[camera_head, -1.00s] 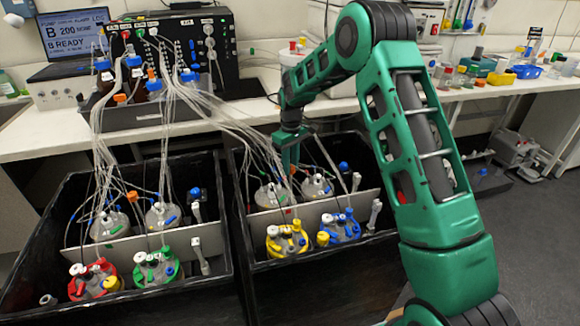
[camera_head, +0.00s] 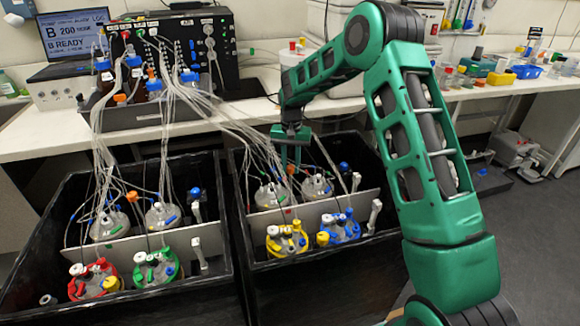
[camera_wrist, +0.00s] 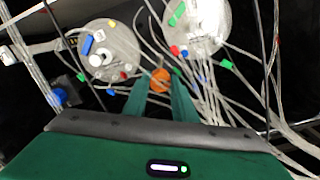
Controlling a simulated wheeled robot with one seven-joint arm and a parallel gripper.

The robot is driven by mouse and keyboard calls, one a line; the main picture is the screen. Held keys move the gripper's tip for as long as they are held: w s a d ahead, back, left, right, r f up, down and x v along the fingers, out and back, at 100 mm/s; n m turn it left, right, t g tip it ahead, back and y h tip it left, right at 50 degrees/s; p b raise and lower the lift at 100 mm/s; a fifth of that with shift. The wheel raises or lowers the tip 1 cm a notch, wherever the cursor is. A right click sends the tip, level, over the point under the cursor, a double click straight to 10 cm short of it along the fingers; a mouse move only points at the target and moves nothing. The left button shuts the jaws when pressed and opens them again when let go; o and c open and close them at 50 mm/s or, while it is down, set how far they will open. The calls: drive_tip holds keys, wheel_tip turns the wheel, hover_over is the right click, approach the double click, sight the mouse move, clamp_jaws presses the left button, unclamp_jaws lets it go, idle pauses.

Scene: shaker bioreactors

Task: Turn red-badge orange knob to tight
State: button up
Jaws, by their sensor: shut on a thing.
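The orange knob (camera_wrist: 160,80) shows between my fingertips in the wrist view. In the head view the orange knob (camera_head: 291,170) is a small spot below my fingers, in the right-hand black box. My gripper (camera_wrist: 160,93) points down and is shut on the knob, one green finger on either side; it also shows in the head view (camera_head: 291,160). A small red badge (camera_head: 288,214) is on the pale divider of that box. I cannot read the knob's angle or any tightness mark.
Clear vessels (camera_head: 271,195) with tubes stand behind the divider close to my gripper. A yellow-capped vessel (camera_head: 287,240) and a blue-capped vessel (camera_head: 340,228) stand in front. Many loose tubes (camera_head: 235,125) run from the bench into the boxes. Open floor lies at the right.

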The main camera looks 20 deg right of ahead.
drive_tip(key=m, duration=0.6)
drive_tip(key=shift+w+r, duration=0.1)
drive_tip(key=shift+w, duration=0.05)
idle(0.4)
drive_tip(key=o, duration=0.9)
drive_tip(key=shift+o, duration=0.7)
